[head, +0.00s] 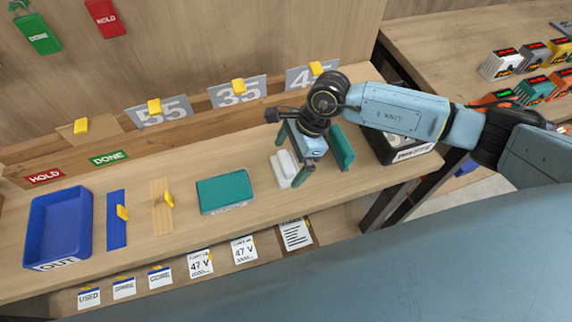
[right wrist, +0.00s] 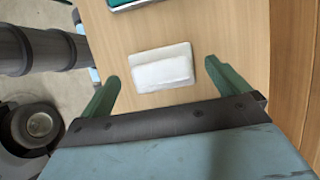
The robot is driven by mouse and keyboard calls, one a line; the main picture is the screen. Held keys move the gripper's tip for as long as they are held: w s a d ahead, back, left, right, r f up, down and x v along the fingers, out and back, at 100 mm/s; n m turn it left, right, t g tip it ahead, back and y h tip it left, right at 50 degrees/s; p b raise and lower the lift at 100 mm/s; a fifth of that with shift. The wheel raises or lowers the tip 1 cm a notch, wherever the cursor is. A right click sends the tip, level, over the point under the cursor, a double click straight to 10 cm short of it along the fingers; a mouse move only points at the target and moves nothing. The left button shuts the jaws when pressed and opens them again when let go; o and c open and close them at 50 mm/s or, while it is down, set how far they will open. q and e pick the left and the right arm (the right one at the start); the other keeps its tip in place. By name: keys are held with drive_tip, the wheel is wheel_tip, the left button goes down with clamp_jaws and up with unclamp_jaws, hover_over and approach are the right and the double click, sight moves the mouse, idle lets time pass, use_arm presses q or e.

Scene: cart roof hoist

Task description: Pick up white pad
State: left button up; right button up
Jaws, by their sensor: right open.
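The white pad (head: 285,167) lies flat on the wooden bench in the head view, partly hidden by my right gripper. In the right wrist view the whole white pad (right wrist: 163,68) shows on the bench. My right gripper (head: 288,164) is open, with its green fingers pointing down over the pad. In the right wrist view the fingers of my right gripper (right wrist: 161,78) stand on either side of the pad, apart from it, with nothing between them held. My left gripper is not in view.
A teal pad in a tray (head: 225,192) lies left of the white pad. A teal block (head: 341,148) stands close on the right, before a black bin (head: 378,149). A blue OUT tray (head: 57,228) is at the far left. Number cards (head: 238,91) line the back ledge.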

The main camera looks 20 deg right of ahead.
sight(286, 161)
drive_tip(key=shift+x, duration=1.35)
drive_tip(key=c, duration=0.9)
drive_tip(key=shift+r, duration=0.1)
wheel_tip(286, 161, up, 10)
drive_tip(key=shift+f, duration=0.1)
